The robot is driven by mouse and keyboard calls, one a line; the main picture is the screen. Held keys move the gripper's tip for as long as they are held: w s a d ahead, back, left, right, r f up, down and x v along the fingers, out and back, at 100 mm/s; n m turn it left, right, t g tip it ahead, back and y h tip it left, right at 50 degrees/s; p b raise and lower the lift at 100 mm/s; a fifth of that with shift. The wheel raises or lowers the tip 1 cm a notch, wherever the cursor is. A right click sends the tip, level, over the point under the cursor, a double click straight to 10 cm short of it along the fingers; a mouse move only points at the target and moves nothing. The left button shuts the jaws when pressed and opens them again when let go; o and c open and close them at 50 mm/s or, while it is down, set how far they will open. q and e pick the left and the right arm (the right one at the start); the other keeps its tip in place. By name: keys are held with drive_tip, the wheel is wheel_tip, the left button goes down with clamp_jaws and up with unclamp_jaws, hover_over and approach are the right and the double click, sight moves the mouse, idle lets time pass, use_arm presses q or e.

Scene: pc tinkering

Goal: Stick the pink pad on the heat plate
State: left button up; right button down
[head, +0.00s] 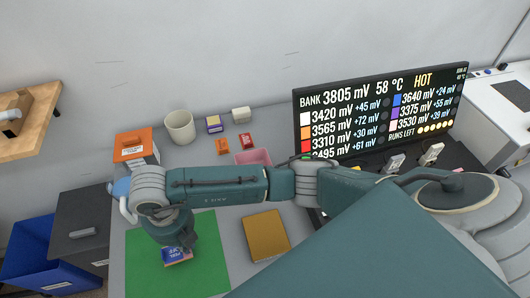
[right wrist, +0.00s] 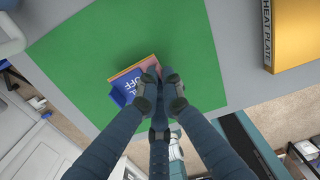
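The pad (right wrist: 131,88) shows in the right wrist view as a small blue piece marked with "OFF", with a pinkish strip along its upper edge. It is over the green mat (right wrist: 80,45); it also shows in the head view (head: 177,254). My right gripper (right wrist: 161,77) points down at the pad's right end, its fingers close together and covering part of it. Whether they grip it is unclear. The heat plate (right wrist: 295,35) is a flat gold block to the right of the mat; it also shows in the head view (head: 266,236). My left gripper is out of view.
A pink tray (head: 253,157), small red boxes, a cup (head: 180,127) and an orange-topped box (head: 133,146) stand at the back. A display panel (head: 380,110) reads "HOT" at 58 °C. My right arm crosses the table between mat and back.

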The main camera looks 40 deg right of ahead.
drive_tip(key=shift+d+r+p, duration=0.1)
drive_tip(key=shift+r+p, duration=0.2)
drive_tip(key=shift+r, duration=0.2)
drive_tip(key=shift+r+p, duration=1.8)
drive_tip(key=shift+r, duration=0.6)
